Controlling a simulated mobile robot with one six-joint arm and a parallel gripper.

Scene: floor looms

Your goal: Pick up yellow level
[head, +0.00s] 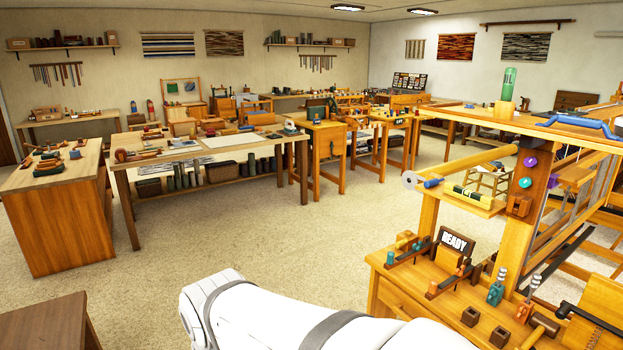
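A yellow bar with dark marks and a greenish middle, which looks like the yellow level (468,196), lies on a small wooden ledge on the near side of the big wooden loom at right. A blue-handled piece (432,183) is just at its upper left. My white arm crosses the bottom middle of the head view, below and left of the level and well apart from it. My gripper is not in view.
Below the ledge, a wooden bench (392,283) carries a READY sign (455,241), pegs, small dark blocks and a mallet (540,326). Open carpet (270,235) lies at centre-left.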

